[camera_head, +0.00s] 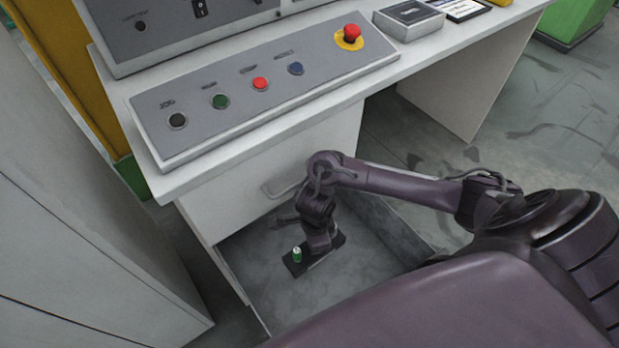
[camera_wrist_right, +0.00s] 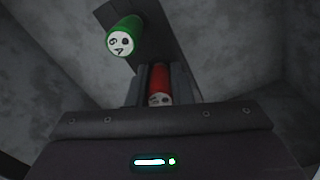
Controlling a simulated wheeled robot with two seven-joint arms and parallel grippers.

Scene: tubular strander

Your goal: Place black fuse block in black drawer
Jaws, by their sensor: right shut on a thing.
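The black fuse block (camera_head: 296,268) is a dark flat plate with a green fuse (camera_head: 297,254) standing on it. It is inside the open drawer (camera_head: 375,290), whose inside looks dark grey. My right gripper (camera_head: 319,247) is over the block and holds it. In the right wrist view the block (camera_wrist_right: 178,33) carries the green fuse (camera_wrist_right: 123,37) to the left, and a red fuse (camera_wrist_right: 159,84) sits between the finger sides. Whether the block touches the drawer floor I cannot tell. My left gripper is not in view.
The desk's control panel (camera_head: 215,100), with buttons and a red emergency stop (camera_head: 351,36), overhangs the drawer. A closed front with a handle (camera_head: 283,189) is behind my right arm. A grey cabinet (camera_head: 70,230) stands at left. The drawer floor around the block looks bare.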

